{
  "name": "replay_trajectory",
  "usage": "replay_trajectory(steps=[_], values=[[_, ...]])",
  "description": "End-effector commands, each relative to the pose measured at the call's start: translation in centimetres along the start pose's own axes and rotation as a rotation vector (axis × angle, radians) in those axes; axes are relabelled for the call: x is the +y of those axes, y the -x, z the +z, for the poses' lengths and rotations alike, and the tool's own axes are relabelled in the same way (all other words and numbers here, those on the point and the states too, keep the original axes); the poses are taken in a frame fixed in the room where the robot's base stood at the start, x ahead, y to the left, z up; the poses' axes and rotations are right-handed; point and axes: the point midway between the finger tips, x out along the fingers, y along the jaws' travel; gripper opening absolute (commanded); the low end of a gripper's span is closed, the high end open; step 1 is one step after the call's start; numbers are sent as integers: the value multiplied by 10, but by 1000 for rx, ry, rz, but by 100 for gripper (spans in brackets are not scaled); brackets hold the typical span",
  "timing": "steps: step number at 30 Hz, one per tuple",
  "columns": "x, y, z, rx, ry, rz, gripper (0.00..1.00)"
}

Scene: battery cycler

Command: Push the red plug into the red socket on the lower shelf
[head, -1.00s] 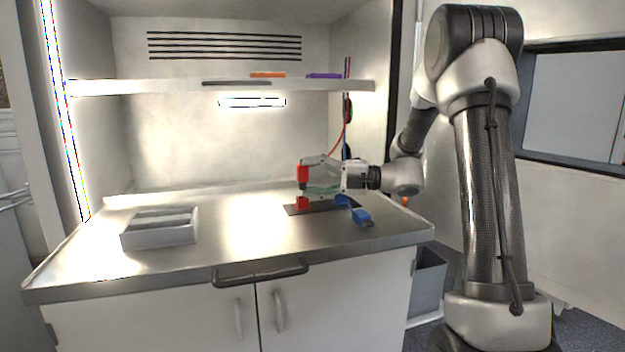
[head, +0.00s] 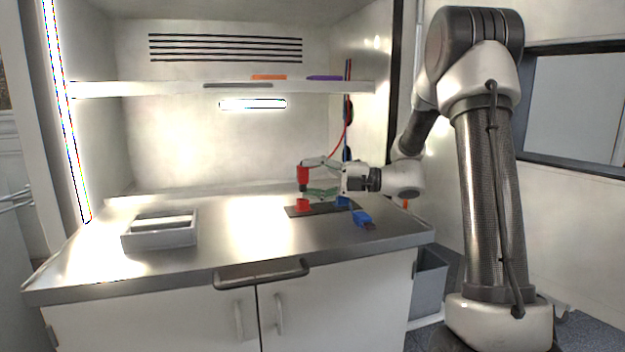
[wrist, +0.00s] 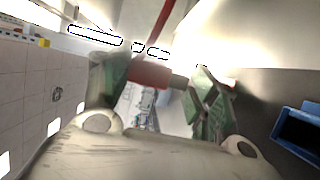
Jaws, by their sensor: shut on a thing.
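My gripper (head: 308,179) is shut on the red plug (head: 303,173), which hangs upright from its fingers above the worktop. In the wrist view the red plug (wrist: 148,74) shows between the green fingertips, with its dark end to the right. The red socket (head: 302,204) sits on the dark plate (head: 322,210) on the worktop, almost straight below the plug. A gap shows between plug and socket. A red cable runs from near the right wall towards the gripper.
A blue socket (head: 343,201) stands at the right of the dark plate, and a blue plug (head: 363,219) lies in front of it. A grey tray (head: 160,239) is at the left. The upper shelf (head: 150,88) holds orange and purple flat pieces. The middle of the worktop is clear.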

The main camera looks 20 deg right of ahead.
Motion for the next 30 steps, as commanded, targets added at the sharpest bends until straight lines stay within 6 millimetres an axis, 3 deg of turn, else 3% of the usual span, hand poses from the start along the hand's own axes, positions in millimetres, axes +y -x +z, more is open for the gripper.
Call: replay_trajectory(steps=[30], values=[[-7,0,0,0,-1,0,36]])
